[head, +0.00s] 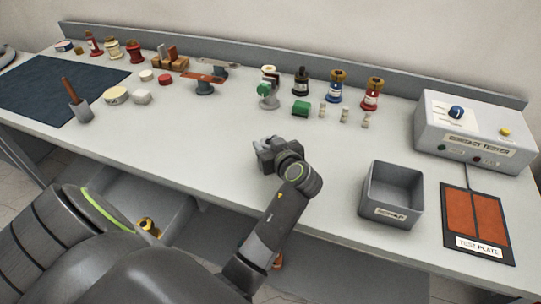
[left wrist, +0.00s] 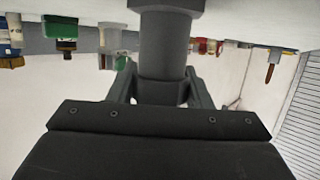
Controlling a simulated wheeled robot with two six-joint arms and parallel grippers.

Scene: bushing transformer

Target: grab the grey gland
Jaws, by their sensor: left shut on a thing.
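My left gripper (head: 266,148) is over the bare front part of the grey table, left of the scrap bin. In the left wrist view its two fingers (left wrist: 161,88) are closed on either side of a dark grey cylinder with a wider collar, the grey gland (left wrist: 164,45). The gland lies between the fingers and its collar runs out of the top of the picture. In the head view the gland is hard to tell apart from the dark gripper. My right gripper is in neither view.
A grey scrap bin (head: 366,205), a test plate (head: 451,224) and a contact tester (head: 428,129) stand to the right. A dark mat (head: 50,85) lies at left. The table's middle front is clear.

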